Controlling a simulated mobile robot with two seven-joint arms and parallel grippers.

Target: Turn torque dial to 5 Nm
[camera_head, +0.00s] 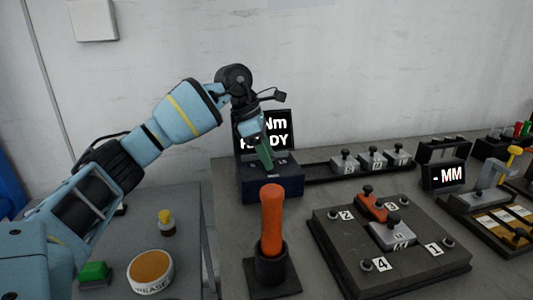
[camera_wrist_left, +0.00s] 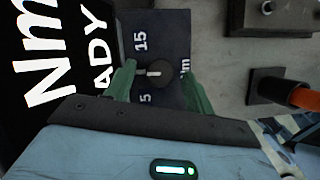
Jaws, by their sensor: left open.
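The torque dial (camera_wrist_left: 154,73) is a dark round knob with a white pointer line on a dark blue box in the left wrist view. The numbers 15 and 5 show on either side of it, and the pointer lies between them. In the head view the blue box (camera_head: 272,186) stands on the bench under a black screen (camera_head: 283,130) reading Nm and partly hidden text. My left gripper (camera_wrist_left: 158,85) is open, with its green fingers on either side of the dial; contact cannot be told. In the head view my left gripper (camera_head: 263,155) hides the dial. My right gripper is not in view.
An orange-handled tool (camera_head: 272,222) stands upright in a black holder in front of the box. A dark numbered plate (camera_head: 340,262) lies to the right. A small screen (camera_head: 443,175) reads MM. A grease tin (camera_head: 151,270) sits on the left table.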

